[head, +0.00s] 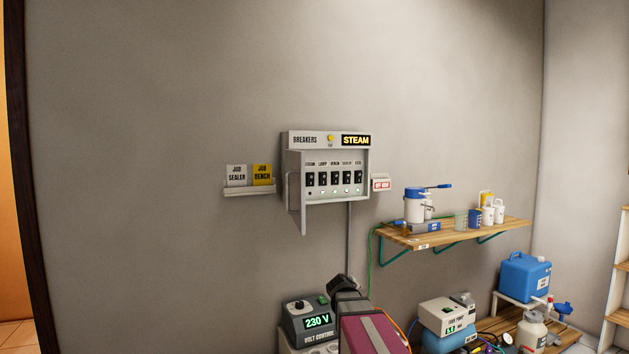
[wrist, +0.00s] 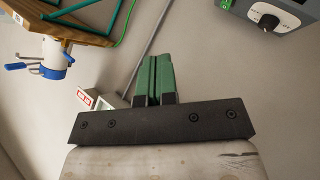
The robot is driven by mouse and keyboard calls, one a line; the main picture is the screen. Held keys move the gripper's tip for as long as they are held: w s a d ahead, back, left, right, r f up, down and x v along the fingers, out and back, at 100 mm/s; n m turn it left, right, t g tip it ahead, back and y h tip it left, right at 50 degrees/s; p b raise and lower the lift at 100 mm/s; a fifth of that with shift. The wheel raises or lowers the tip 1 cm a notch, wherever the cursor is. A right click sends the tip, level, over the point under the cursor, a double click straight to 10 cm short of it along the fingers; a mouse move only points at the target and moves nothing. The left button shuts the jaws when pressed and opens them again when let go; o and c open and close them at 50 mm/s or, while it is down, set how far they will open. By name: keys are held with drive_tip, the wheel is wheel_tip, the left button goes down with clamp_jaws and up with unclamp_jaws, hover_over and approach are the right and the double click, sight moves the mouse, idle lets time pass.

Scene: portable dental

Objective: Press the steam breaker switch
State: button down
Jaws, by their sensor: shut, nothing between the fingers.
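The breaker panel (head: 293,166) is a pale grey box on the wall in the head view. It has a row of several black switches under small labels. The leftmost switch (head: 310,179) sits under a label that seems to read STEAM, and the lamp below it looks dark. A lit STEAM sign (head: 356,140) is at the panel's top right. My gripper (wrist: 155,60) shows in the wrist view with its green fingers together and empty. A pale corner beside the red-lettered sign, partly hidden behind my gripper, seems to be the panel. No contact with a switch is visible.
The panel's open cover (head: 297,210) hangs at its left side. A red-lettered sign (head: 382,185) is just right of the panel. The wall above is clear.

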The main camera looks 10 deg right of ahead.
sight(312, 177)
drive_tip(key=w+a+r+n+t+y, duration=0.1)
drive_tip(key=w+r+n+t+y, duration=0.2)
drive_tip(key=r+n, duration=0.3)
drive_tip(key=w+a+r+n+t+y, duration=0.2)
drive_tip(key=w+r+n+y, duration=0.2)
drive_tip(key=r, duration=1.3)
drive_tip(key=w+a+r+n+t+y, duration=0.2)
drive_tip(key=r+n, duration=0.5)
drive_tip(key=r, duration=0.5)
drive_tip(key=w+t+y, duration=0.1)
drive_tip(key=w, duration=0.1)
drive_tip(key=shift+w+a+r+n+t+y, duration=0.2)
drive_tip(key=shift+w+r+n+t+y, duration=0.1)
drive_tip(key=shift+w, duration=0.1)
drive_tip(key=x, duration=1.3)
drive_tip(key=shift+f, duration=0.1)
drive_tip(key=shift+w+a, duration=0.15)
drive_tip(key=shift+w, duration=0.35)
